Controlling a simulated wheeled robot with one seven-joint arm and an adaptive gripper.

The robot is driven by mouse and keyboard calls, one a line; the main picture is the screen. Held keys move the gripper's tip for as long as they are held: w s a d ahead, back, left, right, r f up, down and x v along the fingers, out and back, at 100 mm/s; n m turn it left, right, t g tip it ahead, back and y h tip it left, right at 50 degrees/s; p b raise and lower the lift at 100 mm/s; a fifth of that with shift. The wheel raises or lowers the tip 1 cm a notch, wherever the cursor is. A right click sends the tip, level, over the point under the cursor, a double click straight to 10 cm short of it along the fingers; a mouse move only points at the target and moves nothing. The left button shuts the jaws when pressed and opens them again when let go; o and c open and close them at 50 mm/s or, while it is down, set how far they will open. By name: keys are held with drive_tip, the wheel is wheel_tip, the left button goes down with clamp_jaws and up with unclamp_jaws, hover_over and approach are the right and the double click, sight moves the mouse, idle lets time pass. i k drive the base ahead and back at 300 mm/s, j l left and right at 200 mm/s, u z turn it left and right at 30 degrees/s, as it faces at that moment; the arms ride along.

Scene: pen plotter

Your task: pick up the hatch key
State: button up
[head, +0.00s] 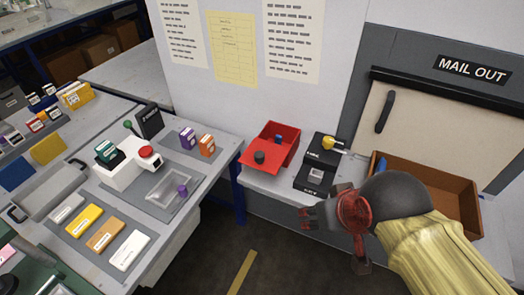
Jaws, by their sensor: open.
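A small yellow-headed piece with a pale shaft (329,143), which looks like the hatch key, lies on the rear part of a black holder (309,183) on the grey counter. The holder's front part has a light square and a label that seems to read KEY. My gripper (318,216) is open, with nothing seen in it. It hangs in front of the holder, nearer the camera and below the yellow piece in the picture, apart from it. My wrist hides part of the counter to the right.
A red bin (272,146) with a dark knob stands left of the holder. A brown open box (452,200) stands right, below the MAIL OUT hatch (425,120) with its black handle. A side bench (212,180) carries colored boxes. A wall stands behind.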

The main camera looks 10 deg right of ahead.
sight(278, 139)
drive_tip(key=i+j, duration=0.6)
drive_tip(key=i+j+z, duration=0.15)
drive_tip(key=i+j, duration=0.45)
drive_tip(key=j, duration=0.1)
